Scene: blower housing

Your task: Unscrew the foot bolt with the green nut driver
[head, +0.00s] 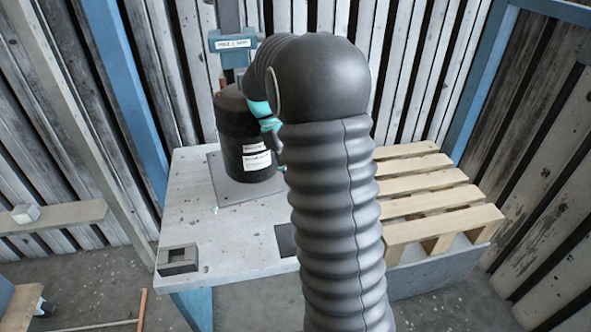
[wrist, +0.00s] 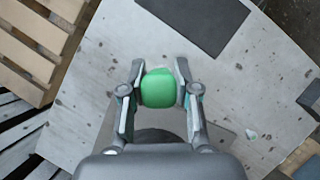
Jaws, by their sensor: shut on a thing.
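My gripper (wrist: 158,88) is shut on the green nut driver (wrist: 158,87). In the wrist view its rounded green handle sits between the two fingers, and its lower end is hidden beneath the handle. The black cylindrical blower housing (head: 240,140) with white labels stands on a grey base plate (head: 232,192) on the table, just left of my arm. I cannot make out the foot bolt in either view.
The worn pale table (head: 225,235) holds a small dark open box (head: 178,260) at its front left corner and a flat dark mat (head: 286,241), also in the wrist view (wrist: 200,20). A wooden pallet (head: 430,195) lies on the right. The table's front left is mostly clear.

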